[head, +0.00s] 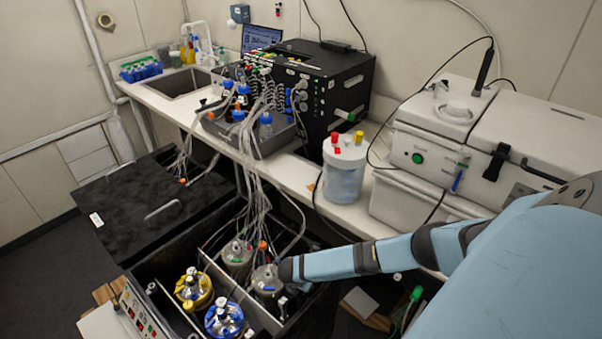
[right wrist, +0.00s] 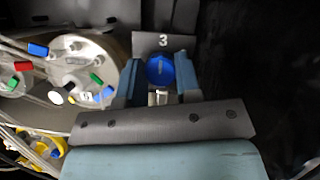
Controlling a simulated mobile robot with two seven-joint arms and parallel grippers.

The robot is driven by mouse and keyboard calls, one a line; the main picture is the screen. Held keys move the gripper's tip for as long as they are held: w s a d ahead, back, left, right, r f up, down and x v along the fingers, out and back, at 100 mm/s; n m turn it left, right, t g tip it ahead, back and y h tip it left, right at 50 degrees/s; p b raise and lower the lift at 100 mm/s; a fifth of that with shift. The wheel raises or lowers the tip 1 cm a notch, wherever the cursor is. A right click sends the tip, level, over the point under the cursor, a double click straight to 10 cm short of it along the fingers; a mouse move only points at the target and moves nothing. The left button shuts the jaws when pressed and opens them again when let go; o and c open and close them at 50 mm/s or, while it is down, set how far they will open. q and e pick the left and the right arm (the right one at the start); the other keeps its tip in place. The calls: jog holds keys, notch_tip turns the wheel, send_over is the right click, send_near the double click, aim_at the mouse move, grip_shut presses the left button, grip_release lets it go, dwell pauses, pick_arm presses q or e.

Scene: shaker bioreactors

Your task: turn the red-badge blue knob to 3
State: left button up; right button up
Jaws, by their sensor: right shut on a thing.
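A blue knob (right wrist: 160,69) sits between the two fingers of my right gripper (right wrist: 159,82) in the right wrist view. The fingers are shut on its sides. A grey plate with a white "3" (right wrist: 163,41) is just above the knob. A small pale part shows below the knob. No red badge can be made out, and the knob's pointing direction is too small to tell. In the head view my right arm reaches from the right down to the open shaker box (head: 165,268), and the knob cannot be made out there. My left gripper is not in view.
Beside the gripper stands a grey-lidded vessel (right wrist: 108,50) with coloured ports. Yellow (head: 194,289) and blue (head: 224,318) capped vessels stand in the box. Tubes (head: 262,185) rise from the vessels to the bench. A white-lidded jar (head: 344,172) stands on the bench.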

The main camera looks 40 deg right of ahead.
jog(key=o, duration=0.9)
jog(key=shift+o, duration=0.2)
jog(key=v, duration=1.3)
jog(key=shift+r+b, duration=0.4)
jog(key=shift+b, duration=0.05)
jog(key=shift+s+a, duration=0.1)
jog(key=shift+a, duration=0.05)
